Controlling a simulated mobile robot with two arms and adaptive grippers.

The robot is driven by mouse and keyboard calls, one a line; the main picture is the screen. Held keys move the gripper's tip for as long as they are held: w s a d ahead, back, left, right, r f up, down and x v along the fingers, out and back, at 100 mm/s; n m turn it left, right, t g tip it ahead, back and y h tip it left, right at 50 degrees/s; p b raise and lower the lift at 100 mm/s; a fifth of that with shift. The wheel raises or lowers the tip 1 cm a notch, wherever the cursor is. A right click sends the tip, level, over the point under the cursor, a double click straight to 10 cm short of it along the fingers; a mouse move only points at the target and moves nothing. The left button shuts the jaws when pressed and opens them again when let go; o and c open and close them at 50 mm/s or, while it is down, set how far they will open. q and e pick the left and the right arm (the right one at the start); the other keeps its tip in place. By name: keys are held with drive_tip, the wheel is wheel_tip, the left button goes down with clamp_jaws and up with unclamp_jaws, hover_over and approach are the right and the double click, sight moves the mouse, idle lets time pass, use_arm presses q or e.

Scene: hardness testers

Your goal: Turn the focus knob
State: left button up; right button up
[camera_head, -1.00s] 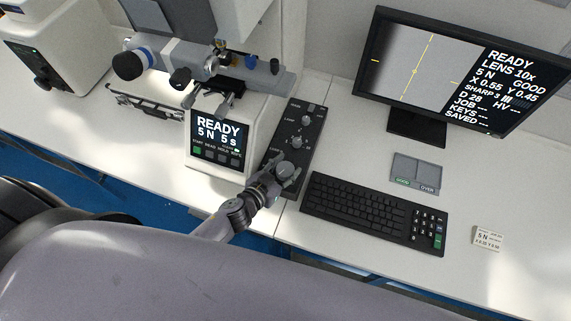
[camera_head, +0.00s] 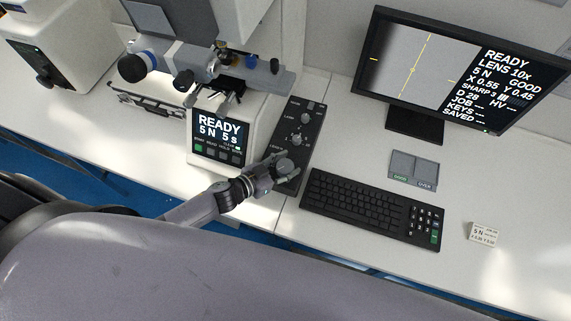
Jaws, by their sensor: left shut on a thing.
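A black control panel (camera_head: 314,122) lies on the bench between the tester and the keyboard, with several knobs along it. Its front knob (camera_head: 285,166), a round grey one, is nearest me; its label is too small to read surely. My left gripper (camera_head: 284,170) reaches it from the lower left, fingers closed around its sides. The middle knob (camera_head: 296,139) stands free just beyond. The monitor (camera_head: 460,70) reads READY, LENS 10x, 5 N, GOOD and SHARP 3, beside a grey picture with a yellow cross. My right gripper is out of view.
The hardness tester (camera_head: 217,150), its screen reading READY 5 N 5 s, stands left of the panel. A black keyboard (camera_head: 372,208) lies close on the right.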

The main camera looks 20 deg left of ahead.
sight(285, 166)
use_arm(q)
drive_tip(key=o, duration=1.2)
wheel_tip(285, 166, up, 10)
